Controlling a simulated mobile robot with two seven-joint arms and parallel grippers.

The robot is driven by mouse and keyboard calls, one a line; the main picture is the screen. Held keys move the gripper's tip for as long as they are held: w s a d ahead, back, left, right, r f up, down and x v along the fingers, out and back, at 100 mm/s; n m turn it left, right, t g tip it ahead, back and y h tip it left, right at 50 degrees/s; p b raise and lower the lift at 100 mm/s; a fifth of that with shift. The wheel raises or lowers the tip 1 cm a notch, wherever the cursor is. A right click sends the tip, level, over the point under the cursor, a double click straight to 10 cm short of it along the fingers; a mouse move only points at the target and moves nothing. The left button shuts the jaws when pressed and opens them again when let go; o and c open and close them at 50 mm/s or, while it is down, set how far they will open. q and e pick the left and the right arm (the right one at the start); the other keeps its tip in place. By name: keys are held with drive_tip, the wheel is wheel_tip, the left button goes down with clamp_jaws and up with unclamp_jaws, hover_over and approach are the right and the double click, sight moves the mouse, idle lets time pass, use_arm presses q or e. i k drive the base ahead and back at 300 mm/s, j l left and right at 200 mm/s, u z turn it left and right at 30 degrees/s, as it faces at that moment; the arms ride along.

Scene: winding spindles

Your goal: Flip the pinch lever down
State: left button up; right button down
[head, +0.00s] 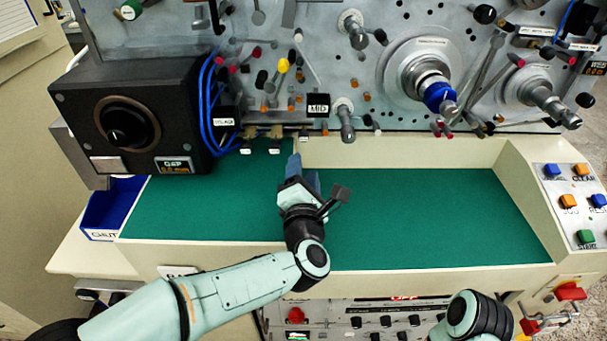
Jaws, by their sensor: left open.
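The upright grey machine panel (330,70) carries several small levers with coloured knobs. One has a yellow knob (283,66); others have red or black knobs. I cannot tell for certain which is the pinch lever; no readable label names it. My left gripper (303,164) is open and empty over the green mat (420,210), its blue fingers pointing toward the foot of the panel. It is apart from the levers, below them in the picture. My right gripper is out of view; only part of my right arm shows at the bottom right.
A black box with a dial (128,122) and blue cables (206,105) stand left of the levers. A blue bin (108,208) is at the left. Large spindles (428,80) stick out at the right. A button panel (573,205) is far right. The mat is clear.

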sight(276, 76)
drive_tip(key=k, duration=1)
